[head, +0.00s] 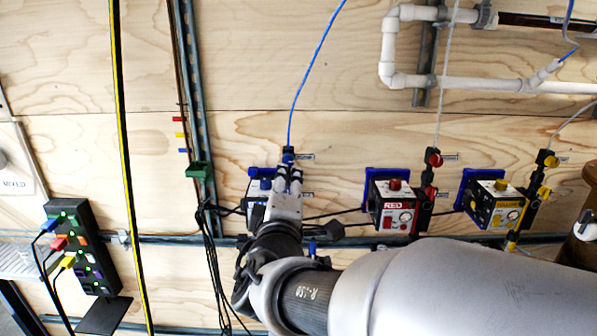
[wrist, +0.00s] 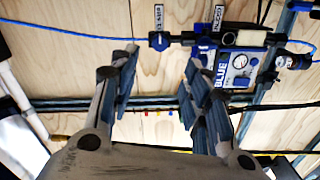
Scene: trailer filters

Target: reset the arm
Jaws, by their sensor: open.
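My gripper (head: 289,176) is in front of the wooden wall, by the blue filter unit (head: 257,187) and its blue fitting. In the wrist view my gripper (wrist: 160,78) has its two fingers wide apart, with nothing between them. The unit labelled BLUE (wrist: 240,62) is beyond the right finger, which overlaps part of it. A blue valve handle (wrist: 159,41) on a black pipe shows past the fingertips, near the top middle. My arm reaches up from the lower right of the head view.
A red unit (head: 392,208) and a yellow unit (head: 494,206) are mounted to the right. White pipes (head: 450,82) run at upper right. A power strip (head: 82,248) with coloured plugs is at left. Black cables (head: 212,250) hang left of my gripper.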

